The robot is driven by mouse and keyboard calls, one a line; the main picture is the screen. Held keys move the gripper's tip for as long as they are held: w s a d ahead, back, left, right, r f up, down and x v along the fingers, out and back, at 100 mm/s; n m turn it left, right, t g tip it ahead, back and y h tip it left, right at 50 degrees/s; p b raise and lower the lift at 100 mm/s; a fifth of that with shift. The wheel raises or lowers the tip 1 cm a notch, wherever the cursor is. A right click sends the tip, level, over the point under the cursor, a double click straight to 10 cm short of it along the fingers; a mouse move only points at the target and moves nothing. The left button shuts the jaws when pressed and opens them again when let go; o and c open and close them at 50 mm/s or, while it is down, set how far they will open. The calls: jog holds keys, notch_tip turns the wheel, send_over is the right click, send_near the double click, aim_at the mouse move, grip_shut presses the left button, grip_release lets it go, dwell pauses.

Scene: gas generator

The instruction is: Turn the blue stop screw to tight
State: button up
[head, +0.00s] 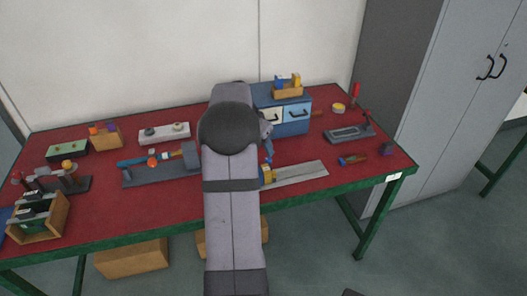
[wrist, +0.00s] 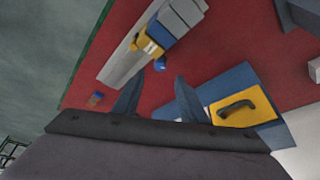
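A yellow block (wrist: 150,46) sits on a long grey plate (wrist: 118,66) in the wrist view. A small blue screw knob (wrist: 160,64) sticks out at the block's side, on the side facing my gripper. My gripper (wrist: 160,88) shows two slate-blue fingers standing apart, with only red tabletop between them. The knob lies just beyond the fingertips and is not between them. In the head view the grey plate (head: 302,173) and part of the yellow block (head: 267,176) show right of my arm. The screw's tightness cannot be told.
A blue drawer cabinet (head: 292,118) with a box on top stands behind. Its yellow drawer front (wrist: 243,108) is close to my right finger in the wrist view. Red tabletop (head: 340,190) is clear near the front right.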

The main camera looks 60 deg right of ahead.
jog(key=shift+r, duration=0.1)
jog(key=shift+s+r, duration=0.15)
jog(key=s+d+r+m+y+p, duration=0.1)
jog(key=s+r+m+p, duration=0.15)
jog(key=s+p, duration=0.45)
jog(key=a+f+n+t, duration=0.1)
jog(key=w+a+f+n+y+b, duration=0.1)
jog(key=f, duration=0.1)
jog(key=shift+w+a+t, duration=0.1)
jog(key=shift+a+t, duration=0.05)
jog(key=shift+t, duration=0.25)
jog(key=w+n, duration=0.1)
jog(key=n+t, duration=0.1)
jog(key=n, duration=0.1)
jog(key=w+n, duration=0.1)
jog(key=n, duration=0.1)
jog(key=shift+w+d+f+h, duration=0.2)
jog(key=shift+w+d+h, duration=0.1)
jog(key=shift+w, duration=0.05)
jog(key=shift+w+d+r+n+t, duration=0.15)
jog(key=shift+d+n, duration=0.1)
jog(key=shift+n, duration=0.4)
jog(key=shift+w+d+r+n+t, duration=0.1)
jog(key=shift+d+n+t, duration=0.1)
jog(key=shift+n, duration=0.4)
jog(key=shift+d+n+h, duration=0.1)
jog(key=shift+n+h, duration=0.2)
jog(key=shift+n, duration=0.7)
